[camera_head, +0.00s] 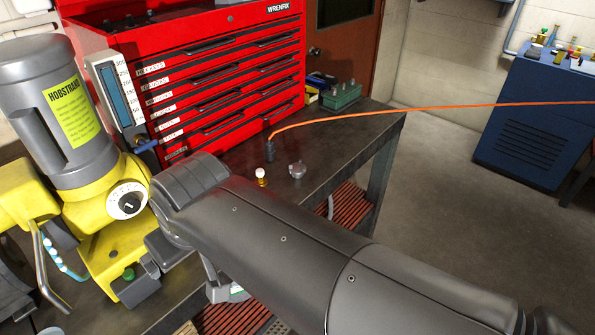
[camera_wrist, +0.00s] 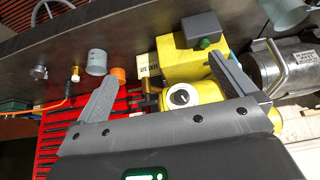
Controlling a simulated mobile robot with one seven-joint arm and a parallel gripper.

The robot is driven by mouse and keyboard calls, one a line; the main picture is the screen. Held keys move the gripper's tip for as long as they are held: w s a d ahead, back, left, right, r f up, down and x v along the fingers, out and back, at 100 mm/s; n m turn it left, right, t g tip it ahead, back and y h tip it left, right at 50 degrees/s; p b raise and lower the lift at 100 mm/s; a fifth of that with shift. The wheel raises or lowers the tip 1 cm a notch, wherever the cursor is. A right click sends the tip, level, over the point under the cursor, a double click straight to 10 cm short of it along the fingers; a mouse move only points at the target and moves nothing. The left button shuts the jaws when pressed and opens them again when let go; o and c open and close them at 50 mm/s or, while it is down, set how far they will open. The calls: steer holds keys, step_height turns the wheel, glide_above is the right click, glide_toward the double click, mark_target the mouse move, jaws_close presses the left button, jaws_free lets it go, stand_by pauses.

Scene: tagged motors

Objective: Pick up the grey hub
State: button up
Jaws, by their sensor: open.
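Two grey pieces on the dark bench could be the grey hub, and I cannot tell for sure which is. One is a small grey metal piece with a stub (camera_head: 297,170), right of a brass fitting (camera_head: 261,177); it also shows at the far left of the wrist view (camera_wrist: 39,72). The other is a larger plain grey cylinder (camera_wrist: 97,62), seen only in the wrist view between the brass fitting and an orange piece (camera_wrist: 117,74). My gripper (camera_wrist: 164,66) is open and empty, its fingers spread over the yellow machine. My arm hides it in the head view.
A yellow and grey machine (camera_head: 98,210) stands at the left of the bench. A red tool chest (camera_head: 215,70) stands behind. An orange cable (camera_head: 400,109) rises from a dark connector (camera_head: 270,150) and crosses right. The bench's right end (camera_head: 350,130) is mostly clear.

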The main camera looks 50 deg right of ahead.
steer(key=c, duration=0.6)
steer(key=w+d+m+t+h, duration=0.2)
steer(key=w+d+h, duration=0.2)
steer(key=w+d, duration=0.95)
steer(key=n+t+y, duration=0.1)
steer(key=n+t, duration=0.1)
steer(key=t, duration=0.5)
glide_above(300, 169)
steer(key=s, duration=0.2)
steer(key=f, duration=1.4)
steer(key=shift+w+a, duration=0.2)
steer(key=s+f+t+y, duration=0.2)
steer(key=s+f+y, duration=0.15)
steer(key=s, duration=0.25)
steer(key=shift+h, duration=0.25)
steer(key=w, duration=0.3)
steer(key=w+f, duration=0.1)
steer(key=w, duration=0.3)
steer(key=w+f, duration=0.1)
steer(key=w, duration=0.2)
steer(key=shift+w+d, duration=0.2)
